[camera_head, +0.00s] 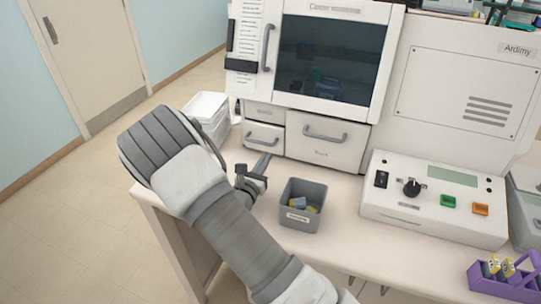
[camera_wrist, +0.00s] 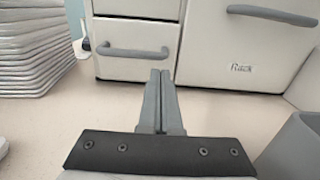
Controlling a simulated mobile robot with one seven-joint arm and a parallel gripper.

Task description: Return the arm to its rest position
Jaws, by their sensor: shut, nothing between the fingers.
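My arm reaches up from the bottom of the head view and bends over the left end of the bench. My gripper (camera_head: 262,163) is low over the bench top, left of a small grey bin and in front of the white machine's drawers. In the wrist view my gripper (camera_wrist: 160,78) has its two grey fingers together, with nothing between them. The fingers point toward the small drawer (camera_wrist: 135,45) and appear apart from it. Part of the gripper is hidden behind my arm in the head view.
The grey bin (camera_head: 290,240) holds small blue and yellow items. A stack of white trays (camera_head: 207,106) stands at the back left. The white machine (camera_head: 272,95) stands behind. A control box (camera_head: 425,232) and a purple carrier (camera_head: 483,283) are at right. Open floor (camera_head: 60,230) lies left.

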